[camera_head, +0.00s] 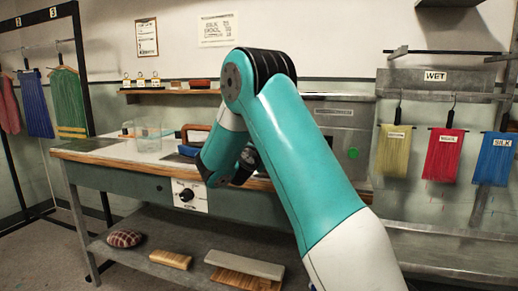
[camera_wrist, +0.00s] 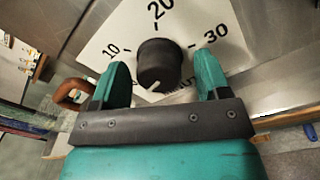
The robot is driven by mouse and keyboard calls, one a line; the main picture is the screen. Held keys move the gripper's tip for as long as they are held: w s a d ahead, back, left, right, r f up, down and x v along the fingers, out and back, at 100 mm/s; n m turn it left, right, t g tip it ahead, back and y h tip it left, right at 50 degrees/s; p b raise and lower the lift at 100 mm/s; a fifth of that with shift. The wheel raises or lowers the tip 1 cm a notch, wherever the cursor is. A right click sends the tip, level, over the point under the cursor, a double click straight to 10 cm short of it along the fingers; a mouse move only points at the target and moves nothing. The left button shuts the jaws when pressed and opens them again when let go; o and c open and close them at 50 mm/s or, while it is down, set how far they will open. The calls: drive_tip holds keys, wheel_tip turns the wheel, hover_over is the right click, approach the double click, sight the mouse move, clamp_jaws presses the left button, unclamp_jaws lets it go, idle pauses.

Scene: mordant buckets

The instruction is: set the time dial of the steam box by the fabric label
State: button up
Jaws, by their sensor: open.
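In the wrist view the time dial is a black round knob (camera_wrist: 160,62) on a white plate (camera_wrist: 112,30) marked 10, 20 and 30. A white pointer mark shows at the knob's lower left edge, away from the 20. Lettering below the knob is partly hidden. My gripper (camera_wrist: 162,80) is open, with one teal finger on each side of the knob; I cannot tell whether they touch it. In the head view the steam box (camera_head: 338,125) is a grey metal box, its dial hidden behind my arm. Labelled fabrics hang at right: yellow (camera_head: 393,155), red WOOL (camera_head: 445,157) and blue SILK (camera_head: 495,160).
The bench (camera_head: 110,170) has another black knob (camera_head: 187,195) on its front. Clear containers (camera_head: 150,130) stand on top. A brown handle (camera_wrist: 72,95) lies left of the plate in the wrist view. A chart (camera_head: 217,30) hangs on the wall; brushes (camera_head: 170,259) lie on the lower shelf.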

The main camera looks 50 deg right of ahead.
drive_tip(key=shift+w+d, duration=0.1)
drive_tip(key=shift+d, duration=0.15)
drive_tip(key=c, duration=0.9)
